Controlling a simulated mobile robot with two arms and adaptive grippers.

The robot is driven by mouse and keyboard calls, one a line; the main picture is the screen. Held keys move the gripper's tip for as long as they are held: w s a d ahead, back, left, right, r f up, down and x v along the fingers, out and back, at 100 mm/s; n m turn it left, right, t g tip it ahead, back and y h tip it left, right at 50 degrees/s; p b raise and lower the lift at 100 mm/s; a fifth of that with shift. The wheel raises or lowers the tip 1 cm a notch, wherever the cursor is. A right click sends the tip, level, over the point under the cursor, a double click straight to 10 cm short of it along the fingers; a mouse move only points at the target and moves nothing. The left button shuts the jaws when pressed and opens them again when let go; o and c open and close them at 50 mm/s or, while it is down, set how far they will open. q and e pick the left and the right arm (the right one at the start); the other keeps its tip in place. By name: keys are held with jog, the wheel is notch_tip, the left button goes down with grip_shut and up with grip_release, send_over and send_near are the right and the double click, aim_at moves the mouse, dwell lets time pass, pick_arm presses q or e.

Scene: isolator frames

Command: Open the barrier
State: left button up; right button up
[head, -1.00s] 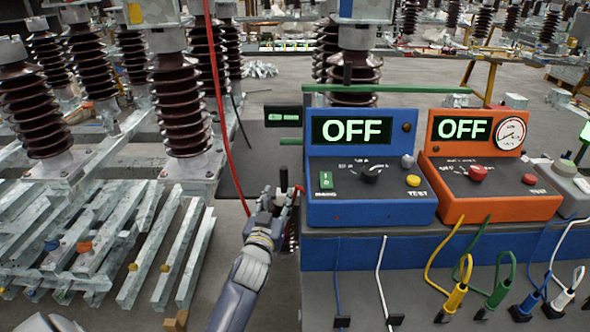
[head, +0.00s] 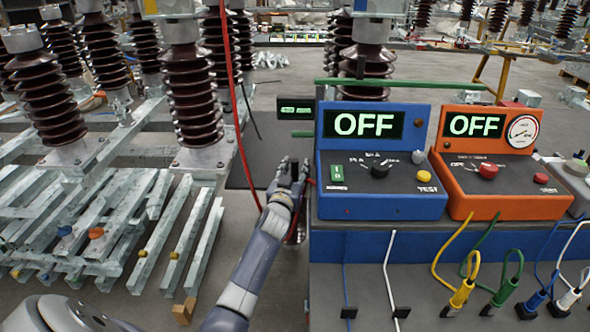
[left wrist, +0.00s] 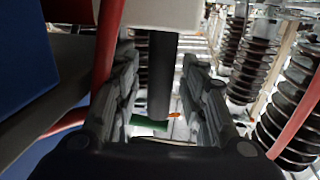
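A long green horizontal bar (head: 400,84), possibly the barrier, runs behind the blue and orange test boxes in the head view. I see no clear contact with the post. A green piece (left wrist: 150,123) shows beyond. My right gripper is not in view.
The blue box (head: 375,160) and orange box (head: 495,160) both read OFF on the bench (head: 440,245). A red cable (head: 240,110) hangs close to my left arm. Metal bars (head: 90,230) and brown insulators (head: 200,100) stand at left. Colored plugs hang in front.

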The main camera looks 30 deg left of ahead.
pick_arm(q)
jog(key=shift+c, duration=0.6)
grip_shut()
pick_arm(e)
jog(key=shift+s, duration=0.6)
pick_arm(q)
jog(key=shift+s, duration=0.1)
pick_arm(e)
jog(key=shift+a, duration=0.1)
